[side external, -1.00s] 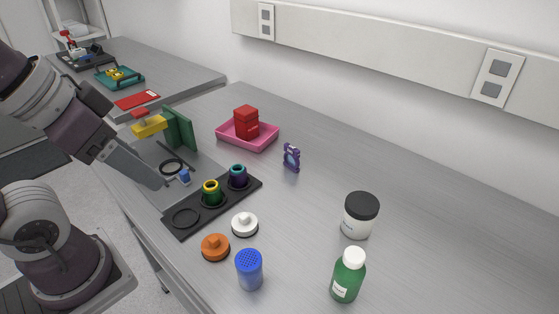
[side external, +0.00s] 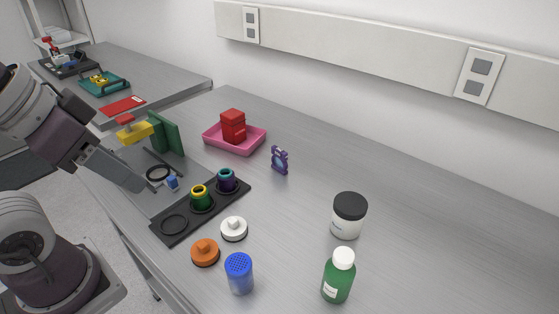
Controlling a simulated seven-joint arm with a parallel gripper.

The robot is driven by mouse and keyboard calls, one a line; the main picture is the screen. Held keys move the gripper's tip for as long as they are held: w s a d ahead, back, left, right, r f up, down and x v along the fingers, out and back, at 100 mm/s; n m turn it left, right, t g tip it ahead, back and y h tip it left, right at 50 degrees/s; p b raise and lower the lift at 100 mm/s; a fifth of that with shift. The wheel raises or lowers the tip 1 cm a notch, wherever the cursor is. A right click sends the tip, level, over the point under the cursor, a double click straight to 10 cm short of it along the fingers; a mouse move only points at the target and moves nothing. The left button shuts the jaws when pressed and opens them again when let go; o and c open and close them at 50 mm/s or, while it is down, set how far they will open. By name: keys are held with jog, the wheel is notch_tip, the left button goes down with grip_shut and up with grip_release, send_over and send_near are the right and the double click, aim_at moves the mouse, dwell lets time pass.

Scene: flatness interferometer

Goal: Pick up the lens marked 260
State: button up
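Two lens-like barrels stand in a black holder plate (side external: 187,219). One is green with a yellow rim (side external: 202,199); the other is purple with a teal rim (side external: 227,181). I cannot read any marking, so I cannot tell which is 260. The round place at the plate's near left end is empty. My gripper (side external: 138,184) is to the left of the plate, apart from both barrels. Its fingertips are not clear at this angle, so its opening does not show.
Beside the plate are a white knobbed cap (side external: 234,229), an orange one (side external: 205,252) and a blue shaker (side external: 239,273). A green stand (side external: 168,134), a black ring (side external: 158,174) and a blue piece (side external: 172,183) lie near my gripper.

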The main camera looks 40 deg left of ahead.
jog(key=w+r+n+g+h, duration=0.2)
jog(key=w+r+n, duration=0.2)
jog(key=w, duration=0.5)
jog(key=n+g+y, duration=0.2)
jog(key=n+g, duration=0.1)
jog(key=n, duration=0.9)
send_over(277, 154)
jog(key=a, duration=0.1)
notch_tip(277, 154, down, 16)
jog(key=shift+n+g, duration=0.3)
jog(key=f, duration=0.6)
jog(key=w+f, duration=0.1)
jog(key=f, duration=0.3)
jog(key=shift+f, duration=0.1)
grip_shut()
